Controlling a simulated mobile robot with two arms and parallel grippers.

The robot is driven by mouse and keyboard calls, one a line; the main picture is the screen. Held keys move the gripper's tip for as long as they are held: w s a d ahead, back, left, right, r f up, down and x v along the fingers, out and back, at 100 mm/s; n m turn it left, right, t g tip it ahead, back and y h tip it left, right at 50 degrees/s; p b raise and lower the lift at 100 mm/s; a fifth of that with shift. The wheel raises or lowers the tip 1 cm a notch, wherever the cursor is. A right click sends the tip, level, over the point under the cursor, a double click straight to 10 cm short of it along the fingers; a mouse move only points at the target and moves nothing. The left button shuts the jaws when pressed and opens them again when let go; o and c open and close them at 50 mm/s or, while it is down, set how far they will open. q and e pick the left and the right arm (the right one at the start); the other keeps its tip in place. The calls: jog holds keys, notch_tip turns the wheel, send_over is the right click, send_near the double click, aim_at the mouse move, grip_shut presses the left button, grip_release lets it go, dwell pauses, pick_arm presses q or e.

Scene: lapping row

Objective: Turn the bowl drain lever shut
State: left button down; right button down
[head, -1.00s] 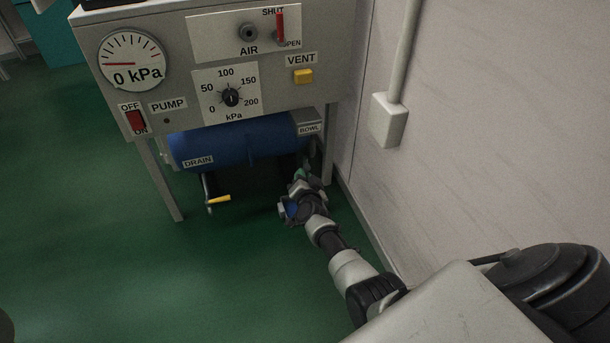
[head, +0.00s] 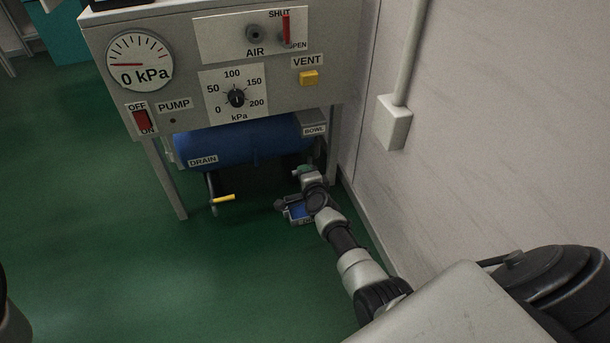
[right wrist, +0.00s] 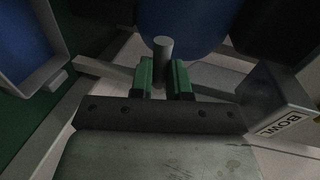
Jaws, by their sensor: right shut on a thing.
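The vacuum stand's blue tank (head: 235,146) has a box marked BOWL (head: 314,130) at its right end. My right gripper (head: 303,170) is low, just below that box, partly hidden by its own wrist. In the right wrist view the green-tipped fingers (right wrist: 163,78) are shut on a grey round rod, which I take as the bowl drain lever (right wrist: 163,47). The rod's end stands up between the fingertips. The BOWL box (right wrist: 279,105) is to the right there. How far the lever is turned cannot be told. My left gripper is not in view.
The other drain lever, with a yellow handle (head: 223,198), hangs under the DRAIN label. A small blue-floored tray (head: 287,204) is on the floor beside my right wrist. The stand's right leg (head: 331,150) and the wall (head: 480,130) are close on the right. Green floor is clear at left.

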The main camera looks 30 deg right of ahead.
jog(key=shift+m, duration=0.3)
dwell(0.4)
jog(key=c, duration=1.1)
grip_release()
jog(key=shift+r, duration=0.1)
